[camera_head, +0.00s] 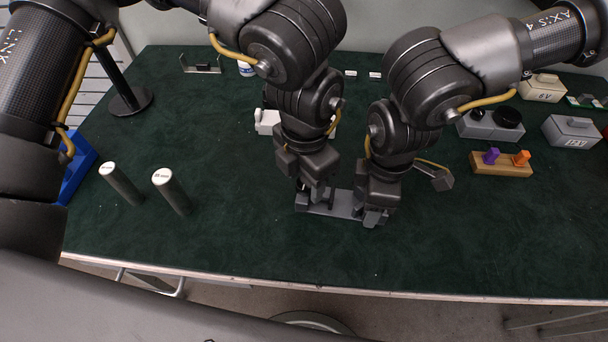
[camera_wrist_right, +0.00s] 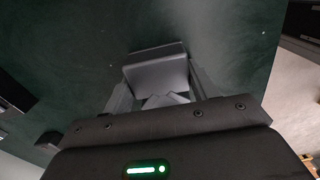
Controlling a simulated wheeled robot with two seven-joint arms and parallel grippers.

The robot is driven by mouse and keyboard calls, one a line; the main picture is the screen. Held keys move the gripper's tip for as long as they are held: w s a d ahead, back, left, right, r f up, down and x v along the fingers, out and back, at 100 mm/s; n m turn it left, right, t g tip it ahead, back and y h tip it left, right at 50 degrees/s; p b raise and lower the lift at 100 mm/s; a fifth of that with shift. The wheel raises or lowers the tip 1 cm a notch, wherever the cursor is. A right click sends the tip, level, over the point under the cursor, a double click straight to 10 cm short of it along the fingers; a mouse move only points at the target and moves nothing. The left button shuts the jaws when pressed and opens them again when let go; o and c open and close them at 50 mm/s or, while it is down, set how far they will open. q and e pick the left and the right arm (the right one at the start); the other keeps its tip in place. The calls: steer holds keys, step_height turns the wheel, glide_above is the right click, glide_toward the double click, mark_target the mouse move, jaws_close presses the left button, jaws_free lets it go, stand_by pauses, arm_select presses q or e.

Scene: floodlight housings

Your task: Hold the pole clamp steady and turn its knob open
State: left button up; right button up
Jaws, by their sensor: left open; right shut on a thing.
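The grey pole clamp (camera_head: 343,204) lies flat near the middle of the green table in the head view. My right gripper (camera_head: 373,216) is shut on its right end. In the right wrist view a grey block of the clamp (camera_wrist_right: 157,72) sits between the fingers of that gripper (camera_wrist_right: 155,88). My left gripper (camera_head: 314,200) is open and points down at the clamp's left end. The knob cannot be made out; the left gripper covers much of that end. I cannot tell whether the left fingers touch it.
Two grey cylinders (camera_head: 172,192) with white tops stand at left, near a black stand (camera_head: 131,101) and a blue bin (camera_head: 78,168). A wooden block (camera_head: 500,169) with purple and orange pegs and several labelled boxes (camera_head: 571,132) are at right. The front table area is clear.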

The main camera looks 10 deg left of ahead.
mark_target(305, 182)
arm_select(q)
steer(key=c, duration=1)
steer(key=shift+n, duration=0.3)
steer(key=o, duration=1)
steer(key=shift+r, duration=0.1)
step_height(305, 182, up, 12)
arm_select(e)
steer(key=o, duration=1.1)
